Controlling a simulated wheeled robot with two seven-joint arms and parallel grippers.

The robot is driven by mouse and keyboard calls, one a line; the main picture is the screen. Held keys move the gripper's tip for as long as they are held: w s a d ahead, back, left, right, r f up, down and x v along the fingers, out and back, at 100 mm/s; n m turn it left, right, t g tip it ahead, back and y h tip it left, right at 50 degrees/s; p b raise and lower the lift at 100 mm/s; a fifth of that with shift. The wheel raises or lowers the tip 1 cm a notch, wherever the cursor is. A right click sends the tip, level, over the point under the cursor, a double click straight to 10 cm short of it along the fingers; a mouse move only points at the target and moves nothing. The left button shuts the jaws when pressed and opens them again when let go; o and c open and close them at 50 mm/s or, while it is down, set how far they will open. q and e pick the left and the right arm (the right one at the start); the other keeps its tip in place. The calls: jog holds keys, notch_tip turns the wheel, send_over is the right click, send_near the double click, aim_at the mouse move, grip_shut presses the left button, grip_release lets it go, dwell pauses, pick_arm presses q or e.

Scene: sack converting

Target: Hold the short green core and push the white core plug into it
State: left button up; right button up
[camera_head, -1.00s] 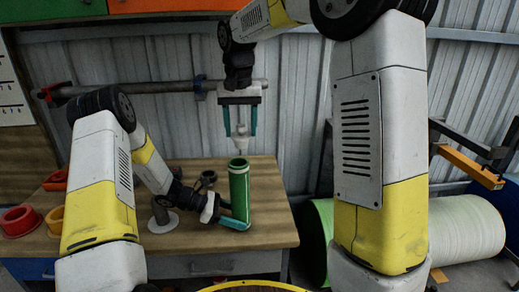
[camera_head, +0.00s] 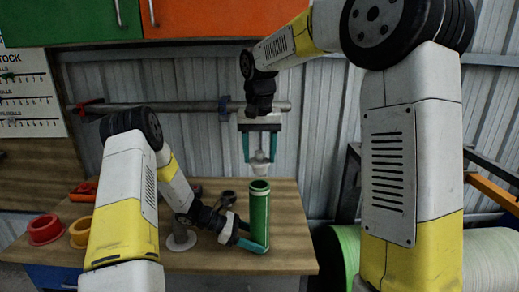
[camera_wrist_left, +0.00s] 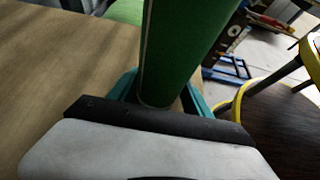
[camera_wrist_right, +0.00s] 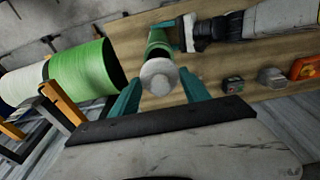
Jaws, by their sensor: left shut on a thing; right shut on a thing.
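The short green core (camera_head: 260,215) stands upright at the front right of the bench. My left gripper (camera_head: 254,246) is shut around its lower part; the left wrist view shows the fingers on both sides of the core (camera_wrist_left: 180,45). The white core plug (camera_head: 261,167) is between the fingers of my right gripper (camera_head: 260,158), which is shut on it and points down. The plug is just above the core's open top, with a small gap seen in the head view. In the right wrist view the plug (camera_wrist_right: 160,77) hides part of the core's mouth.
A pipe (camera_head: 180,107) runs along the wall. A green roll (camera_head: 345,250) is right of the bench.

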aim_at(260, 172)
jog(key=shift+f, duration=3.05)
jog(key=o, duration=1.4)
jog(key=r, duration=0.4)
jog(key=s+r, duration=0.1)
jog(key=r, duration=0.7)
jog(key=shift+s, duration=0.25)
